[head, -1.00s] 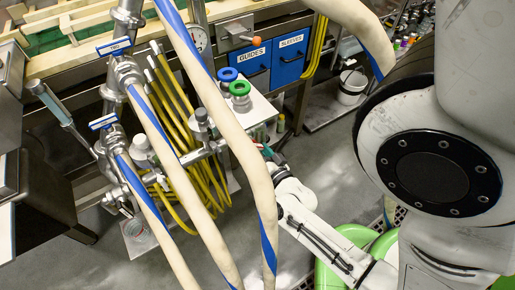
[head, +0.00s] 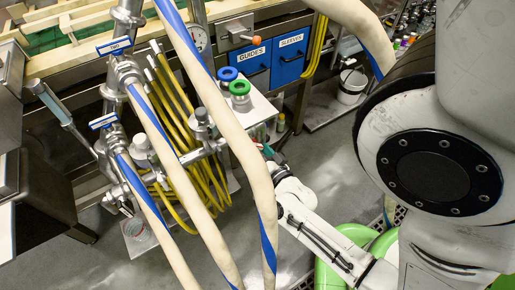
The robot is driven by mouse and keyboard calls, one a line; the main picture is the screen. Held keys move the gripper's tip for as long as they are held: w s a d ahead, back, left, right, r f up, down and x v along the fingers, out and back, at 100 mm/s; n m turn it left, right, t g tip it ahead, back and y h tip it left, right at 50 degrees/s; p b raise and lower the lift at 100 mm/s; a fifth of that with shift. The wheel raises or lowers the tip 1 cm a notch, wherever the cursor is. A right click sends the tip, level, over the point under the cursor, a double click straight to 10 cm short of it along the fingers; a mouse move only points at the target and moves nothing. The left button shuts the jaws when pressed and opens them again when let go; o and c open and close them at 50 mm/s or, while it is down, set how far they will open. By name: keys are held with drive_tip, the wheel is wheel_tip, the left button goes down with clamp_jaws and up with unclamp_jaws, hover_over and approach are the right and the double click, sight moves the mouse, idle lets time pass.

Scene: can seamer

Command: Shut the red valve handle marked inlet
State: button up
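I see no handle that I can read as marked inlet. A small reddish piece (head: 281,160) shows beside my gripper, too small to tell whether it is a valve handle. My gripper (head: 271,154) is low in the middle, mostly behind a cream hose with a blue stripe. Its fingers are hidden or too small to tell whether they are open. Two blue valve handles show at the left: an upper one (head: 114,46) with a small label, and a lower one (head: 103,120). They sit on steel pipe fittings.
Cream hoses (head: 245,150) cross in front of my gripper. A white stand (head: 262,108) carries jars with blue (head: 228,74) and green (head: 240,88) rings. Yellow hoses (head: 182,120) hang behind. An orange-knobbed lever (head: 245,38) is above blue drawers (head: 288,62).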

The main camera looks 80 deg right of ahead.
drive_tip(key=shift+a, duration=0.1)
drive_tip(key=v, duration=1)
drive_tip(key=shift+s+a+b, duration=0.2)
drive_tip(key=shift+s+b, duration=0.1)
drive_tip(key=shift+b, duration=0.05)
drive_tip(key=shift+c, duration=0.2)
drive_tip(key=shift+c, duration=0.8)
drive_tip(key=shift+w+n, duration=0.1)
drive_tip(key=shift+n, duration=0.5)
drive_tip(key=shift+c, duration=0.7)
drive_tip(key=n, duration=0.6)
drive_tip(key=shift+w+d+n+b, duration=0.2)
drive_tip(key=shift+w+n+b, duration=0.1)
drive_tip(key=shift+w+n, duration=0.1)
drive_tip(key=c, duration=0.4)
drive_tip(key=n, duration=0.5)
drive_tip(key=shift+w+d+r, duration=0.1)
drive_tip(key=shift+d, duration=0.1)
drive_tip(key=c, duration=0.4)
drive_tip(key=n, duration=0.5)
drive_tip(key=shift+w+d, duration=0.1)
drive_tip(key=shift+d, duration=0.1)
drive_tip(key=x, duration=1)
drive_tip(key=shift+w+d, duration=0.2)
drive_tip(key=shift+w, duration=0.05)
